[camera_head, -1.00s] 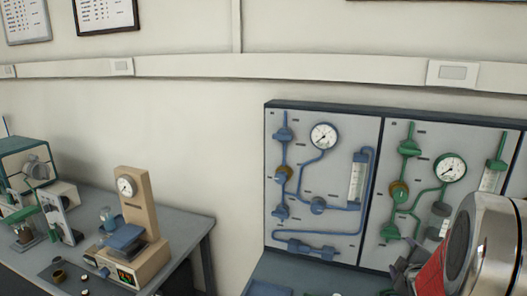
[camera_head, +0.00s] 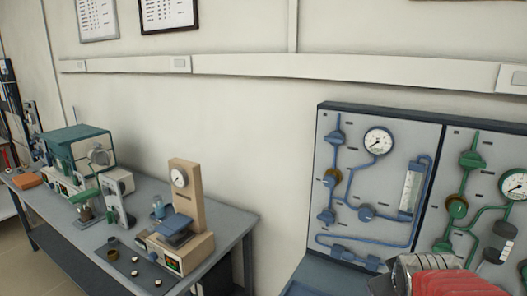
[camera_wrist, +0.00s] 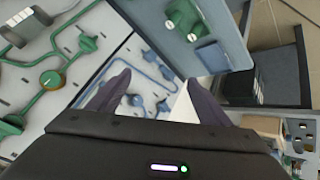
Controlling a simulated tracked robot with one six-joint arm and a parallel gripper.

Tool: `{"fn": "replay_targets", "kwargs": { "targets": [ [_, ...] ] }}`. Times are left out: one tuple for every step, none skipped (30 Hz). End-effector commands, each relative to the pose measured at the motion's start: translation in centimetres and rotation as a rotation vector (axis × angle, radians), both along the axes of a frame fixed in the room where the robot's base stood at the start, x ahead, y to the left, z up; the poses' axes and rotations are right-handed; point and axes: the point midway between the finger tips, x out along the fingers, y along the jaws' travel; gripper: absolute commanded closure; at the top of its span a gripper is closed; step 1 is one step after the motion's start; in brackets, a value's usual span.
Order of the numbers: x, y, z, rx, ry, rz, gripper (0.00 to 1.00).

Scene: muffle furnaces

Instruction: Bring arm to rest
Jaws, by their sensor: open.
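My arm shows at the lower right of the head view, with a silver and red link in front of the gas panel. In the wrist view my gripper (camera_wrist: 150,88) has two dark fingers spread apart. Nothing is held between them; the grey panel face and its blue piping show behind the gap. A white pointed shape (camera_wrist: 182,106) shows beside the right finger, and I cannot tell what it is.
The gas panel (camera_head: 334,248) with blue and green pipes and gauges stands at the right, close to my arm. A grey bench (camera_head: 228,226) on the left holds a beige press (camera_head: 187,200) and a green-topped instrument (camera_head: 75,135). Bare wall lies between.

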Motion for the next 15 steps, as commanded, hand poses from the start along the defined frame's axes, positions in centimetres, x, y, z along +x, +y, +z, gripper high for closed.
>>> {"fn": "replay_targets", "kwargs": {
  "targets": [
    [-1.0,1.5,0.4,0.03,0.006,-0.004,0.28],
    [-1.6,2.2,0.5,0.049,0.014,-0.01,0.28],
    [-2.4,3.2,0.7,0.075,0.024,-0.018,0.28],
    [-3.1,3.9,0.8,0.094,0.032,-0.024,0.28],
    [-3.7,4.7,0.9,0.114,0.04,-0.03,0.28],
    [-4.7,5.6,0.9,0.139,0.051,-0.037,0.28],
    [-5.4,6.3,1.0,0.156,0.061,-0.043,0.28],
    [-6.1,7.0,1.0,0.176,0.07,-0.049,0.28],
    [-7.1,7.9,1.1,0.201,0.082,-0.056,0.28],
    [-7.8,8.5,1.1,0.218,0.093,-0.061,0.28],
    [-8.6,9.2,1.2,0.236,0.103,-0.065,0.28],
    [-9.6,10.0,1.2,0.26,0.118,-0.072,0.28],
    [-10.4,10.6,1.2,0.277,0.129,-0.076,0.28],
    [-11.1,11.1,1.2,0.292,0.139,-0.082,0.28],
    [-12.0,11.8,1.2,0.311,0.154,-0.086,0.28]
  ]
}}
